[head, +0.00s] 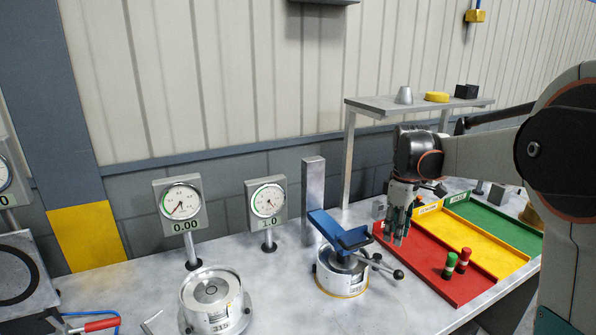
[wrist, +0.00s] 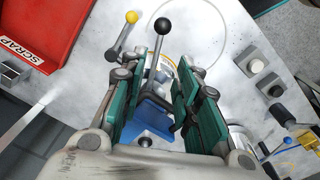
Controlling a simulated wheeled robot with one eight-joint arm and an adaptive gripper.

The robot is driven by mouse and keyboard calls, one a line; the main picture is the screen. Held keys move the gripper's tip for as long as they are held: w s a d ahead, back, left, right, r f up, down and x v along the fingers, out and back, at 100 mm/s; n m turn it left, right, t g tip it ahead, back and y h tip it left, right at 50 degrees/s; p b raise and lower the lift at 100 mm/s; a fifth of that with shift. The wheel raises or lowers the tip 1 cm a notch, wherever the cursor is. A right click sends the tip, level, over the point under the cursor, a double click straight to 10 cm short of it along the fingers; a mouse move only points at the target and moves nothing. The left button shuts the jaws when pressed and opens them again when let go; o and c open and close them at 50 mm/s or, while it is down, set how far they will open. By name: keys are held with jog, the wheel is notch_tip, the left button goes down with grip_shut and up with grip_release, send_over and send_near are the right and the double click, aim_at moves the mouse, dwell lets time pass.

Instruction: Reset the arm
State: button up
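My arm reaches in from the right of the head view. My gripper (head: 398,222) points down over the left part of the red tray, to the right of the blue clamp fixture (head: 341,236). In the wrist view my gripper (wrist: 168,78) has its green-padded fingers apart. Nothing is seen held between them. The blue fixture (wrist: 155,117) and a lever with a black ball (wrist: 161,27) show below and beyond the fingers. The fingers hide part of the fixture.
Red (head: 433,276), yellow (head: 483,247) and green (head: 497,221) trays lie at the right; two capped cylinders stand in the red one. A raised shelf (head: 375,104) stands behind. Dial gauges (head: 183,209) (head: 266,201) and a round fixture (head: 212,300) stand left. The bench between the fixtures is clear.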

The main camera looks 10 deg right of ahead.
jog(key=s+a+r+m+t, duration=0.2)
jog(key=s+a, duration=0.4)
jog(key=s, duration=0.1)
jog(key=s+a+r+m+t, duration=0.2)
jog(key=s+a+r, duration=0.1)
jog(key=s+a, duration=0.3)
jog(key=s+a+f+m+t+b, duration=0.2)
jog(key=s+f+m, duration=0.2)
jog(key=s, duration=0.9)
notch_tip(320, 180, down, 3)
jog(key=shift+s+a+m+t, duration=0.2)
jog(key=shift+m+t, duration=0.2)
